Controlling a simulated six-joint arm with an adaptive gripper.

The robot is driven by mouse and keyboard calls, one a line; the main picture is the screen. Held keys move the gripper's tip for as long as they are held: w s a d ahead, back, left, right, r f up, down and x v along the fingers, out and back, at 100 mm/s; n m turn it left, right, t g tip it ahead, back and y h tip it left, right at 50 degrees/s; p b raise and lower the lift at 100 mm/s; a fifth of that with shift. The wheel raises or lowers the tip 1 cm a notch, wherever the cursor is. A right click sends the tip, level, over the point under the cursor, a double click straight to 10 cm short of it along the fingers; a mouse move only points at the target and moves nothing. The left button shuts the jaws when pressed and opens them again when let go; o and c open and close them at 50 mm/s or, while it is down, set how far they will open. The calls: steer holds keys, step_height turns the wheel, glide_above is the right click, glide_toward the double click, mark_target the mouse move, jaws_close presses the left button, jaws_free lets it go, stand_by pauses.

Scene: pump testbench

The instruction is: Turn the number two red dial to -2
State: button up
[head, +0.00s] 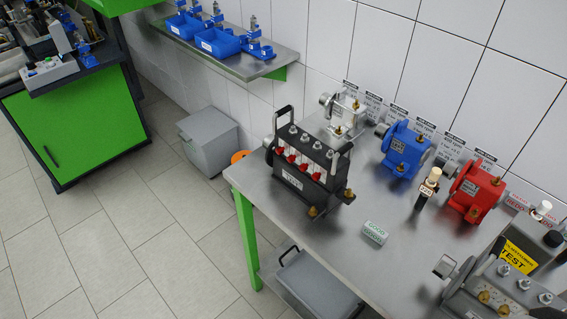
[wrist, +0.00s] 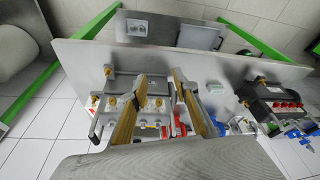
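The black pump unit (head: 318,188) with a row of several red dials (head: 292,159) stands on the left part of the steel table in the head view. Its dial numbers and settings are too small to read, so I cannot tell which is number two. In the wrist view the black unit (wrist: 262,91) and its red dials (wrist: 287,106) are at the right. My gripper (wrist: 160,84) is open and empty, its two tan fingers apart. It is over the grey pump unit, well to the side of the dials and touching none of them.
The grey pump unit (head: 490,292) stands at the table's right end. A red pump (head: 474,193), a blue pump (head: 403,151) and a small bottle-like part (head: 428,187) stand along the back. A small grey-green box (head: 375,233) lies mid-table. The steel tabletop (head: 330,245) is otherwise clear in front of the black unit.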

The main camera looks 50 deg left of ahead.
steer(key=w+a+f+n+g+y, duration=0.1)
steer(key=a+f+y, duration=0.15)
steer(key=a, duration=1.45)
steer(key=a+f+g+y, duration=0.1)
steer(key=a+f, duration=0.3)
steer(key=a, duration=1.3)
steer(key=s+a+f+m+t+y, duration=0.1)
steer(key=s+a+f+m+t, duration=0.25)
steer(key=a, duration=0.65)
steer(key=a+f+m+t+y, duration=0.1)
steer(key=a+f+m+t, duration=0.25)
steer(key=a+m, duration=0.45)
steer(key=s+a+f+m+t+y, duration=0.15)
steer(key=a+f+m, duration=0.3)
steer(key=a, duration=0.65)
steer(key=w+d+r+m+t+h, duration=0.3)
steer(key=d+r+m+t+h, duration=0.1)
steer(key=d+r+m, duration=0.1)
steer(key=w+d+r+m+t+h, duration=0.4)
steer(key=d+m, duration=0.3)
steer(key=m, duration=0.3)
steer(key=shift+r+m, duration=0.3)
steer(key=shift+r, duration=0.4)
steer(key=shift+w+t, duration=0.1)
steer(key=shift+t, duration=0.15)
